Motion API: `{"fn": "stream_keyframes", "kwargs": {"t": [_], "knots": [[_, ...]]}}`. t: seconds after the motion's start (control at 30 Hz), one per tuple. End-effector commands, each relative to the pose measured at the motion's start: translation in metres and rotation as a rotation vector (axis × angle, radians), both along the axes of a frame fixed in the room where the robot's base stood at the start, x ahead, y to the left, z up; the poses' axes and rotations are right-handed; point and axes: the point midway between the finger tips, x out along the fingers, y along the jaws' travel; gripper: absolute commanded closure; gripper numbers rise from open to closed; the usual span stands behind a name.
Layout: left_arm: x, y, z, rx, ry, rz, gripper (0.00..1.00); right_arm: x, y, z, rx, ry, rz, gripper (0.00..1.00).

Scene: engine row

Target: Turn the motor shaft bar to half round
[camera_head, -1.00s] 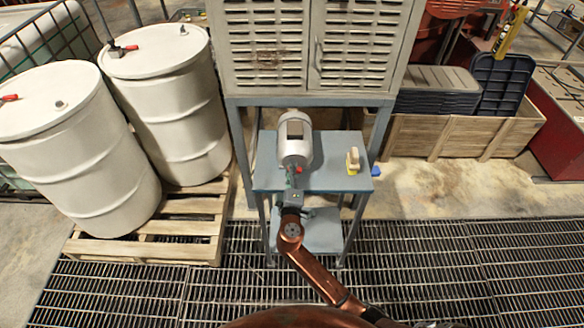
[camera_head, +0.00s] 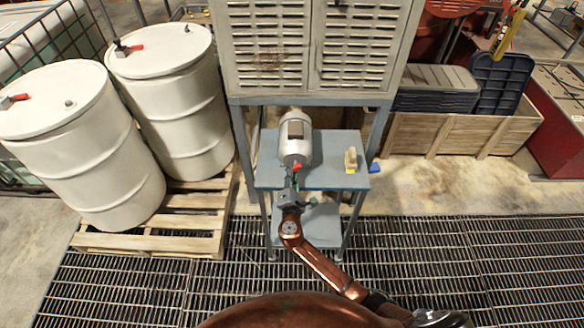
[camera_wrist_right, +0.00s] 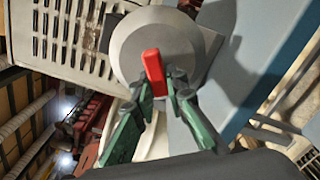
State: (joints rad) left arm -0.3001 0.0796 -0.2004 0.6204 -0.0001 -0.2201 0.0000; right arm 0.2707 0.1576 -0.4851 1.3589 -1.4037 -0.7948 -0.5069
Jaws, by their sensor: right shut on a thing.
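The motor (camera_head: 296,138) is a grey-white cylinder on the blue-grey table (camera_head: 330,177), and its round end face (camera_wrist_right: 165,45) fills the middle of the right wrist view. The red shaft bar (camera_wrist_right: 154,72) stands out from that face, tilted a little from upright in the wrist view; it also shows in the head view (camera_head: 297,166). My right gripper (camera_wrist_right: 161,88) has green fingers and is shut on the bar, one finger on each side. In the head view the right gripper (camera_head: 292,180) is at the motor's near end. My left gripper is not in view.
A yellow and beige object (camera_head: 351,159) stands on the table right of the motor. A louvred cabinet (camera_head: 315,45) is above and behind. White drums (camera_head: 160,95) on a pallet (camera_head: 150,243) stand at left. The grating in front is open.

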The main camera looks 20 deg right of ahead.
Motion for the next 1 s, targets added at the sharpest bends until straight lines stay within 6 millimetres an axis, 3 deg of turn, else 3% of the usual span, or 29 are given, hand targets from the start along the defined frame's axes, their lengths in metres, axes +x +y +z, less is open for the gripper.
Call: {"fn": "stream_keyframes", "kwargs": {"t": [0.6,1.0], "knots": [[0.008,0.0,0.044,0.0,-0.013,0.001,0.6,-0.002,-0.004,-0.003,-0.558,0.162,0.004,1.0],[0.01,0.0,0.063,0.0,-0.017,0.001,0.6,-0.004,-0.008,-0.006,-0.82,0.239,0.004,1.0]]}}
